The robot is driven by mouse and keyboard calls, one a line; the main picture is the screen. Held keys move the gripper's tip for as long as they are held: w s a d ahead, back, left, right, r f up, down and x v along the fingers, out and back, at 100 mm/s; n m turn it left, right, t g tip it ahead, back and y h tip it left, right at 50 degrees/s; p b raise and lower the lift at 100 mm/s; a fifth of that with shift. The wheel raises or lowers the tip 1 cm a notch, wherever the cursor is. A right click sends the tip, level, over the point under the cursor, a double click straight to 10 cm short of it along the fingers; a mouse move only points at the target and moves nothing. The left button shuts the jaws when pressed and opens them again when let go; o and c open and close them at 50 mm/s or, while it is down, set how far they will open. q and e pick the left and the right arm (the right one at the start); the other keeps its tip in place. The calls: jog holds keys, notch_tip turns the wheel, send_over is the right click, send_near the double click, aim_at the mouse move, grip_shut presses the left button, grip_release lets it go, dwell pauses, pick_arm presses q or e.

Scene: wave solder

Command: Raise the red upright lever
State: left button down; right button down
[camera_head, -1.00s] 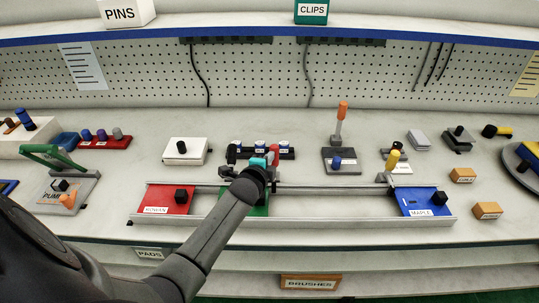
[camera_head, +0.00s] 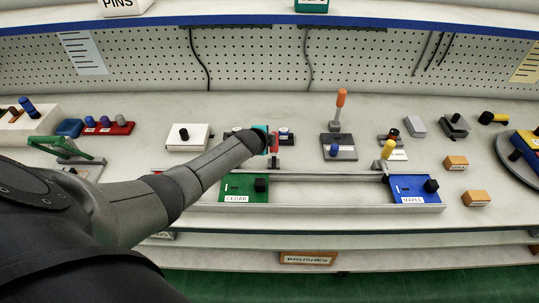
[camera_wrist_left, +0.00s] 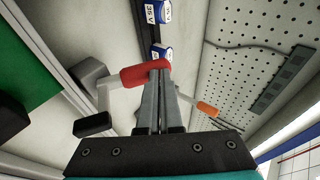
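The red lever handle (camera_head: 274,144) stands roughly upright above a dark base (camera_head: 273,163), behind the long rail in the head view. In the left wrist view the red handle (camera_wrist_left: 135,76) lies across the fingertips, with a pale arm and a black block (camera_wrist_left: 92,125) beside it. My left gripper (camera_head: 266,141) is at the handle; its fingers (camera_wrist_left: 158,72) are close together and appear closed on it. My wrist hides part of the lever in the head view. My right gripper is not in view.
A green CEDAR block (camera_head: 232,185) and a blue MAPLE block (camera_head: 405,184) sit in the rail (camera_head: 330,208). A white box (camera_head: 205,136) is left of the lever.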

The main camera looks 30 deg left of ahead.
pick_arm(q)
jog(key=shift+w+a, duration=0.15)
jog(key=shift+w, duration=0.15)
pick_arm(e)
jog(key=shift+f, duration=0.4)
pick_arm(q)
jog(key=shift+r, duration=0.1)
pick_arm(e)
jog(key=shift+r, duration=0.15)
